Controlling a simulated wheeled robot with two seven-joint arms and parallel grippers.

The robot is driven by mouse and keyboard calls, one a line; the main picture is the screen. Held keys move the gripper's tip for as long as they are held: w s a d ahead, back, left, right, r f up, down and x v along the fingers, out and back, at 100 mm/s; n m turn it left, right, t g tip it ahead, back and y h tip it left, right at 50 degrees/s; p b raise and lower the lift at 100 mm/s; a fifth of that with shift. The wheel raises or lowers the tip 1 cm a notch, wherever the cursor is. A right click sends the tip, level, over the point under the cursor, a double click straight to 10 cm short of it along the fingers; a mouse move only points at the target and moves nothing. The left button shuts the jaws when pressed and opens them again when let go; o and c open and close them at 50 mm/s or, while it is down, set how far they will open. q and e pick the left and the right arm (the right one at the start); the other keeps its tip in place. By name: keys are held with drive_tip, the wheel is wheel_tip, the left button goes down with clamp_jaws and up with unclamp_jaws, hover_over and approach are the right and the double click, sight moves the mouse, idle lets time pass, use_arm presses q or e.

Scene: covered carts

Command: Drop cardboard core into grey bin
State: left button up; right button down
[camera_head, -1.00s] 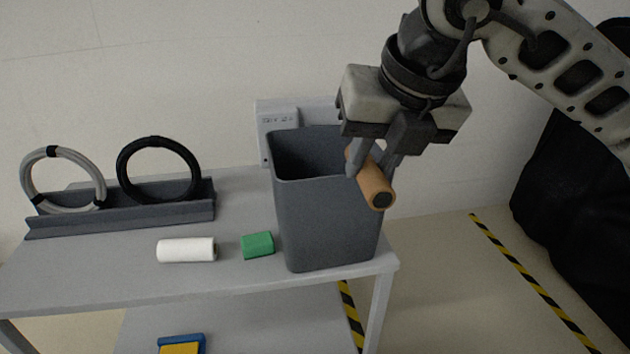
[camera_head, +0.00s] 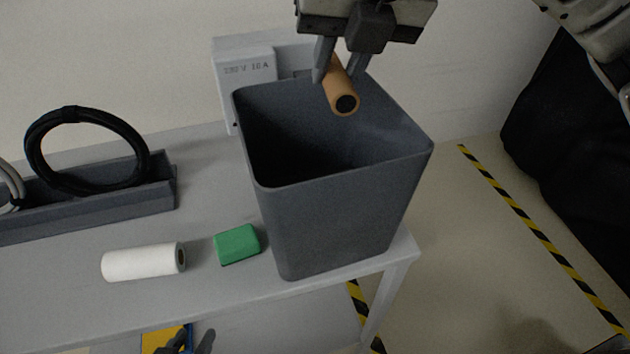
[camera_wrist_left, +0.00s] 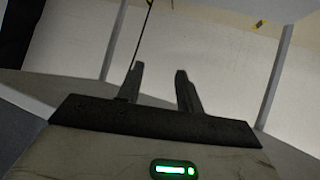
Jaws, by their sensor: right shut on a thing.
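The cardboard core (camera_head: 342,88) is a short brown tube with a dark end, in the head view. My right gripper (camera_head: 336,76) is shut on it and holds it tilted over the open top of the grey bin (camera_head: 335,225), towards the back rim. The bin stands upright at the right end of the grey cart top. My left gripper (camera_head: 190,342) shows at the bottom edge of the head view, low in front of the cart. In the left wrist view its fingers (camera_wrist_left: 160,85) are apart with nothing between them.
A green block (camera_head: 237,244) and a white roll (camera_head: 143,262) lie on the cart top (camera_head: 215,300) left of the bin. A black ring (camera_head: 87,112) stands in a grey rack (camera_head: 160,186), beside a partly cut-off light ring. A wall box (camera_head: 247,70) is behind the bin.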

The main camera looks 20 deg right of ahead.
wheel_tip(320, 180, down, 3)
drive_tip(key=shift+f+b, duration=0.15)
drive_tip(key=shift+b, duration=0.55)
use_arm(q)
drive_tip(key=shift+w+d, duration=0.2)
drive_tip(key=shift+w, duration=0.05)
use_arm(e)
drive_tip(key=c, duration=1.1)
unclamp_jaws()
use_arm(q)
drive_tip(key=shift+s+f, duration=0.1)
drive_tip(key=shift+s, duration=0.05)
drive_tip(key=shift+w+r+p, duration=0.2)
drive_tip(key=shift+p, duration=0.2)
use_arm(e)
drive_tip(key=v, duration=1.6)
